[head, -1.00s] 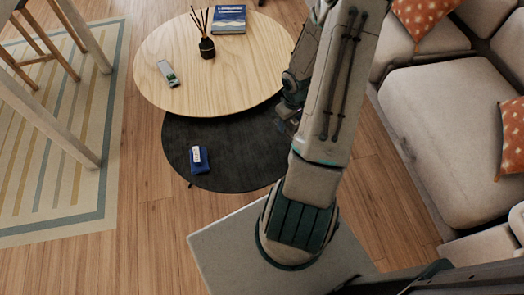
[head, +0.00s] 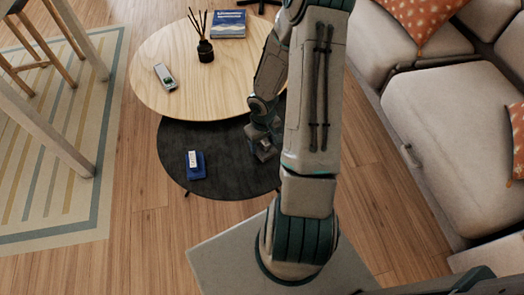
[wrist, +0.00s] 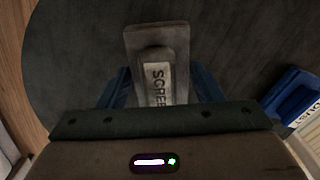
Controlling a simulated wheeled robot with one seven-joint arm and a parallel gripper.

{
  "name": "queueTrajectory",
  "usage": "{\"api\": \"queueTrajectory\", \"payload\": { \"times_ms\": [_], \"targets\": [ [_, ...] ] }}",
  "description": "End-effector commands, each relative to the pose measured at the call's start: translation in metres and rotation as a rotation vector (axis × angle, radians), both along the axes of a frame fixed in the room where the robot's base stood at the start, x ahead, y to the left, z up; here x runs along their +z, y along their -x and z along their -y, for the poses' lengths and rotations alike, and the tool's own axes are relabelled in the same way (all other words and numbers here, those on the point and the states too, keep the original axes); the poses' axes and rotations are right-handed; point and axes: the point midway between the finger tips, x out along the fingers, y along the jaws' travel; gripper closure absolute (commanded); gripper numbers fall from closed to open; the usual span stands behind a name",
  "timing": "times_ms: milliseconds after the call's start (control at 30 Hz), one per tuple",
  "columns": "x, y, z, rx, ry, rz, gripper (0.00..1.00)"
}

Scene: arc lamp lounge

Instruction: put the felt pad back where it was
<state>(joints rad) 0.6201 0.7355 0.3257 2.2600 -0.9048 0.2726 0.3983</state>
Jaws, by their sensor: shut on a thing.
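The felt pad (wrist: 175,40) looks like a grey slab with a raised grip and a pale label reading "SCREE…", partly hidden by my gripper. My gripper (wrist: 162,92) is shut on the raised grip, one blue finger on each side. In the head view my gripper (head: 262,146) is over the right part of the low dark round table (head: 225,180), and the grey pad (head: 267,156) shows small at its tip. I cannot tell whether the pad touches the table top.
A blue block (head: 196,170) with a white label lies left on the dark table; the wrist view shows "DUST" on it. The higher wooden table (head: 150,50) overlaps behind, bearing a remote (head: 165,77), a reed diffuser (head: 205,50) and a book (head: 215,24). A sofa (head: 450,120) stands right.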

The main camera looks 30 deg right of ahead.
Motion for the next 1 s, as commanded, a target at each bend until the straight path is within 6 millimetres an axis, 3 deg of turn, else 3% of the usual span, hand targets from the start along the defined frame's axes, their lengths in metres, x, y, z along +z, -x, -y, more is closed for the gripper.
{"api": "queueTrajectory", "payload": {
  "times_ms": [133, 333, 567, 600, 667, 1000],
  "targets": [
    [-0.01, -0.001, -0.002, -0.001, 0.0, -0.001, 0.59],
    [-0.04, 0.0, -0.002, 0.0, -0.001, -0.001, 0.59],
    [-0.041, -0.001, -0.002, -0.001, 0.0, 0.0, 0.65],
    [-0.041, -0.001, -0.002, -0.001, 0.0, 0.0, 0.32],
    [-0.041, -0.001, -0.002, -0.001, 0.0, 0.0, 0.19],
    [-0.036, -0.001, -0.001, -0.001, 0.0, 0.001, 0.19]
  ]
}}
